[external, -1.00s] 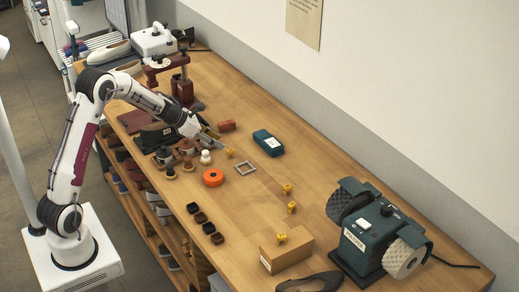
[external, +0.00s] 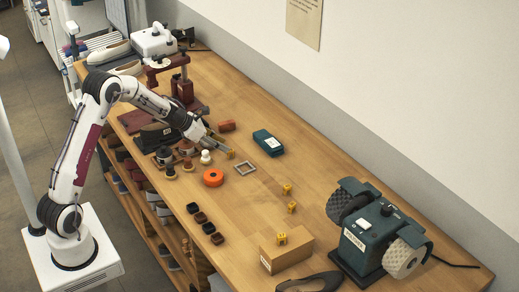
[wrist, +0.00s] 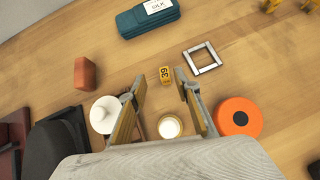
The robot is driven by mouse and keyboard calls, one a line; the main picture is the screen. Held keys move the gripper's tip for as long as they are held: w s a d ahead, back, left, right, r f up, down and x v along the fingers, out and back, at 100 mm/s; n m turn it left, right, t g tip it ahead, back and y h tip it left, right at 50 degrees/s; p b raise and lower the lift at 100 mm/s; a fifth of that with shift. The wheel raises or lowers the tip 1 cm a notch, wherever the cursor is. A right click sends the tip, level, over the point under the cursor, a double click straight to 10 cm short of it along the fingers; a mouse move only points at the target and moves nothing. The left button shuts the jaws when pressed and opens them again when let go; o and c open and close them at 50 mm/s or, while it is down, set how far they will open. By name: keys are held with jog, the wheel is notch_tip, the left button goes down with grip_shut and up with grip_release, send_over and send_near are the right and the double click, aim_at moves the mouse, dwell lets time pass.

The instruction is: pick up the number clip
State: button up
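A small yellow number clip (external: 230,155) lies on the wooden bench, close to the tip of my gripper (external: 222,148). In the wrist view the clip (wrist: 165,75) shows a dark number, possibly 39, on its face. My gripper (wrist: 161,88) is open there, with one finger to each side and the clip just ahead, between the lines of the fingertips. Nothing is held. Other yellow clips stand farther right, one near the middle of the bench (external: 287,189), another beside it (external: 291,208), and one on a cardboard box (external: 281,239).
A square metal frame (wrist: 202,58) lies right of the clip, and an orange roll (wrist: 238,117) is nearer. A white-topped spool (wrist: 104,114) and a round tin (wrist: 170,127) sit near the fingers. A teal case (external: 268,142) and a brown block (external: 227,126) lie beyond.

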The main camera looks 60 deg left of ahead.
jog(key=shift+w+d+f, duration=0.2)
jog(key=shift+w+f, duration=0.05)
jog(key=shift+f, duration=0.25)
jog(key=shift+w+d+f, duration=0.25)
jog(key=shift+f, duration=0.25)
jog(key=shift+w+d+f, duration=0.2)
jog(key=shift+w+f, duration=0.05)
jog(key=shift+f, duration=0.25)
jog(key=shift+x, duration=0.95)
jog(key=c, duration=0.8)
